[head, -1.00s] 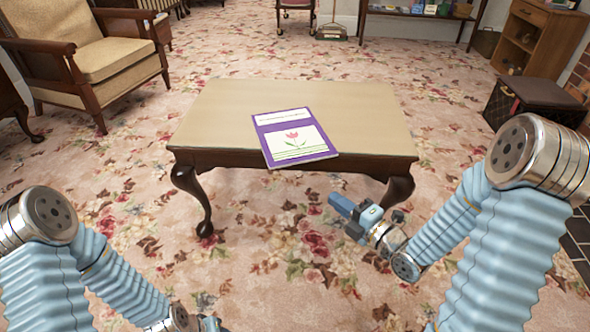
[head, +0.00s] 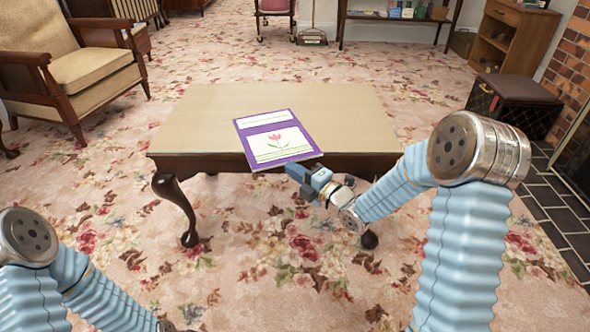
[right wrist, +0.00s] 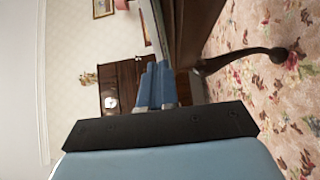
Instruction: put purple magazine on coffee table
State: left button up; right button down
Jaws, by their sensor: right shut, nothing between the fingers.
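The purple magazine (head: 277,138), with a pink tulip on a pale panel, lies flat on the coffee table (head: 190,125), at its near edge, with a corner reaching the edge or slightly past it. The table has a tan top and dark curved legs. My right gripper (head: 292,170) is shut and empty, just in front of the table's near edge, close below the magazine's near right corner. In the right wrist view its blue fingers (right wrist: 155,85) lie together beside the table's side (right wrist: 195,30). My left gripper is out of the head view; only my left arm shows at the lower left.
A cream armchair (head: 90,70) stands at the back left. A dark chest (head: 515,100) and a wooden cabinet (head: 513,38) stand at the right, near a brick fireplace (head: 570,60). Floral carpet (head: 250,260) is open in front of the table.

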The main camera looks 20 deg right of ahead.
aim_at(294, 161)
jog(key=shift+w, duration=0.1)
jog(key=w+b, duration=0.1)
jog(key=w+d+b, duration=0.1)
jog(key=w, duration=0.1)
jog(key=shift+w, duration=0.2)
dwell(0.3)
